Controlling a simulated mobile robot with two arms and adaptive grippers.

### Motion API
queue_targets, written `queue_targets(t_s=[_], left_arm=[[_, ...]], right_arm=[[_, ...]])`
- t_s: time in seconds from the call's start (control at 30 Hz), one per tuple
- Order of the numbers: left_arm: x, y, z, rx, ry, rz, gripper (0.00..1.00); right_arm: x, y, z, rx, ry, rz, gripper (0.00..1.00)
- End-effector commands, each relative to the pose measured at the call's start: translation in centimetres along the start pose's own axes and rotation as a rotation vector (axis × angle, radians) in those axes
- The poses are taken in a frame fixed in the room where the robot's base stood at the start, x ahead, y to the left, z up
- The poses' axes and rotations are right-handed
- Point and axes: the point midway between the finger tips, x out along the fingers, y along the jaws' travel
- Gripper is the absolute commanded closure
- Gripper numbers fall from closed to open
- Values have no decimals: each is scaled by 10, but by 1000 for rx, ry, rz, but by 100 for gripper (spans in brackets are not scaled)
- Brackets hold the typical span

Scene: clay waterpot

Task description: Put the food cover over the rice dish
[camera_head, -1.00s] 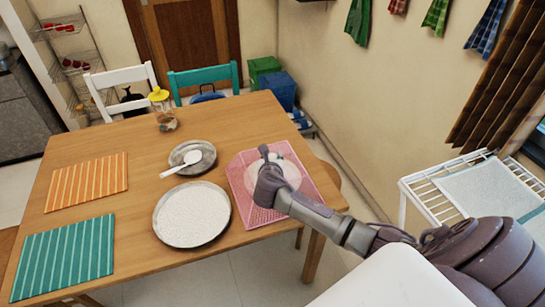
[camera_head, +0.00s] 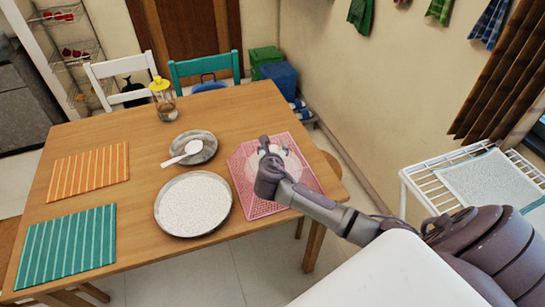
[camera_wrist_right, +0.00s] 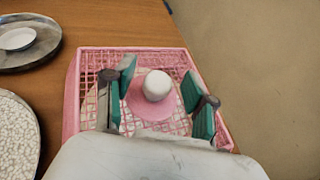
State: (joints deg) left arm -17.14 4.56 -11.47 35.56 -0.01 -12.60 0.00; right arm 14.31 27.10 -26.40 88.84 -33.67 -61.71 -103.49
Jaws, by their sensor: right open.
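The food cover (camera_head: 250,196) is a pink mesh cover with four sides, standing on the right part of the table. In the right wrist view its white round knob (camera_wrist_right: 157,86) sits on a pink disc. My right gripper (camera_head: 274,152) is above the cover and hides part of it. Its fingers are open on either side of the knob in the right wrist view (camera_wrist_right: 158,88), with gaps visible. The rice dish (camera_head: 193,205), a round grey plate full of white rice, is uncovered just left of the cover. Its edge shows in the right wrist view (camera_wrist_right: 14,130). My left gripper is out of view.
A smaller grey plate (camera_head: 207,154) with a white spoon (camera_head: 196,150) lies behind the rice dish. A yellow-lidded jar (camera_head: 164,103) stands farther back. Orange (camera_head: 88,177) and teal (camera_head: 66,245) striped mats lie left. A white rack (camera_head: 422,184) stands right of the table.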

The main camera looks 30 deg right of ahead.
Motion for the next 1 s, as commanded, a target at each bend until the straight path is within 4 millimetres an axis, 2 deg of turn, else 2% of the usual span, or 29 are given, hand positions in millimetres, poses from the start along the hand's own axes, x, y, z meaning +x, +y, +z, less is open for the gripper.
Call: queue_targets(t_s=[0.3,0.5,0.7,1.0], left_arm=[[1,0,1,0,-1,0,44],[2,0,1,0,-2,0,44],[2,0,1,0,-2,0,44],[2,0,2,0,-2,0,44]], right_arm=[[-71,0,-2,-1,3,4,44],[-99,0,-1,0,1,1,44],[-108,0,-1,-1,2,0,44],[-108,0,-1,-1,2,0,44]])
